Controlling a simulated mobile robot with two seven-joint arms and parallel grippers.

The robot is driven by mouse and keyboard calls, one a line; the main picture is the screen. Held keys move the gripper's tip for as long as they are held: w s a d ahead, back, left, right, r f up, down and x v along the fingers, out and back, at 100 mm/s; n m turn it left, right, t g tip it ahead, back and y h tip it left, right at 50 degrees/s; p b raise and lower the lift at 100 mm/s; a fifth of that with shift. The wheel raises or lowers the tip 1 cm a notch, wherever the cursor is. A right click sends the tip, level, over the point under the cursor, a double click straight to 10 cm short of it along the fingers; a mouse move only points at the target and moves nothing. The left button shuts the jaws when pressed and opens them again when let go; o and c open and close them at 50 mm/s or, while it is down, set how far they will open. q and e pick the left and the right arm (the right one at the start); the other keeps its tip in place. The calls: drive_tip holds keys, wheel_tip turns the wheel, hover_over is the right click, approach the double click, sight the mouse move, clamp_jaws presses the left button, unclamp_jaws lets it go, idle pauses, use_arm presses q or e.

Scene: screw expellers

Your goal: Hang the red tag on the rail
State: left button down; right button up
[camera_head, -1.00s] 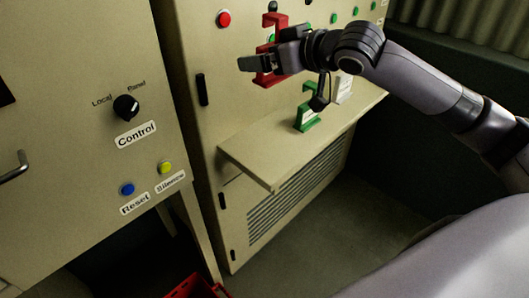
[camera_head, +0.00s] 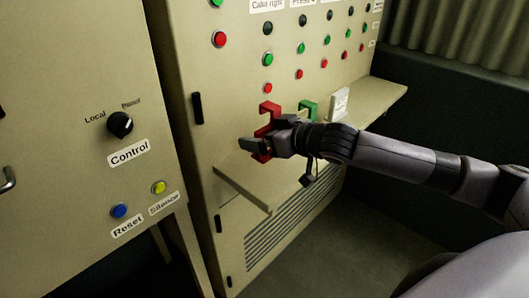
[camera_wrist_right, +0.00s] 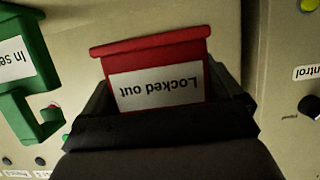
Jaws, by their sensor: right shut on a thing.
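The red tag (camera_head: 267,115) has a hooked top and is held upright in my right gripper (camera_head: 262,146), low over the left part of the shelf. I cannot tell whether its foot touches the shelf. In the right wrist view the red tag (camera_wrist_right: 155,65) shows a white label reading "Locked out", upside down, between the jaws (camera_wrist_right: 165,115). A green tag (camera_head: 308,108) stands on the shelf just right of my gripper, partly hidden by it. The green tag also shows at the left of the wrist view (camera_wrist_right: 25,80). I cannot make out the rail. My left gripper is not in view.
The shelf (camera_head: 235,172) juts from a beige cabinet. A white tag (camera_head: 339,103) stands on it further right. Above are rows of red and green buttons (camera_head: 301,48). A left panel has a Control knob (camera_head: 120,124). The shelf's right end is bare.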

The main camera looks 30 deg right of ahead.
wheel_tip(320, 180, down, 4)
drive_tip(key=shift+r+b, duration=0.1)
drive_tip(key=shift+b, duration=0.25)
drive_tip(key=shift+f, duration=0.3)
drive_tip(key=o, duration=0.7)
drive_tip(key=shift+f, duration=0.15)
